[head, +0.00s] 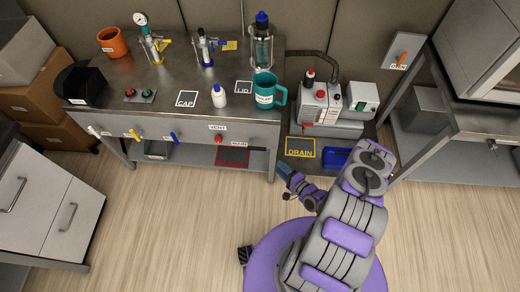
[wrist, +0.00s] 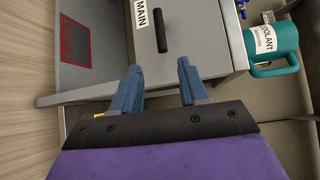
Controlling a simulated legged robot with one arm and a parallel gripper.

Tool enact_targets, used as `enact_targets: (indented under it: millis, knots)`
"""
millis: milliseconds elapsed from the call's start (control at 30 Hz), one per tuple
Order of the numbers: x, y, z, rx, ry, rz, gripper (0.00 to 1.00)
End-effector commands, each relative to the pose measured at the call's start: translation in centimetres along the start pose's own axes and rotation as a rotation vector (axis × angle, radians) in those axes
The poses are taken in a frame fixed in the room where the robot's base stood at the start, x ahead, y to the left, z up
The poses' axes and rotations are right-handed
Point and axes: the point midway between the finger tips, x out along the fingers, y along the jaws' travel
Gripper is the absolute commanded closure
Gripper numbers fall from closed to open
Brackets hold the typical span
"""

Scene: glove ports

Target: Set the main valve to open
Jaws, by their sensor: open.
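The main valve is a black bar handle (wrist: 160,30) on the grey bench front, beside a white MAIN label (wrist: 140,13). The bar lies parallel to the label's lettering. In the head view the handle (head: 258,149) shows small at the bench's right end, lying about level. My gripper (wrist: 155,85) is open and empty, its two blue fingers apart. In the wrist view the handle is beyond the fingertips, with a gap and no contact. In the head view my gripper (head: 284,171) is low, just right of the bench's front right leg.
A red VENT knob (head: 219,139) sits left of the handle. The teal coolant mug (head: 265,90) stands on the bench top above. A yellow DRAIN square (head: 300,148) and a blue tray (head: 336,157) lie on the low shelf at right. The floor in front is clear.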

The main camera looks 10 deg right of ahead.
Motion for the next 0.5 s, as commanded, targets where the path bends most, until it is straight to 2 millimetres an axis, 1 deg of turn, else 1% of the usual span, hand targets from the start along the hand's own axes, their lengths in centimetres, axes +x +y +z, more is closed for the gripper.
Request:
enact_targets:
  millis: [33,500]
  knots:
    - [1.0,0.0,0.2,-0.002,-0.006,-0.001,0.56]
    - [10.2,0.1,-0.2,-0.002,-0.006,-0.003,0.56]
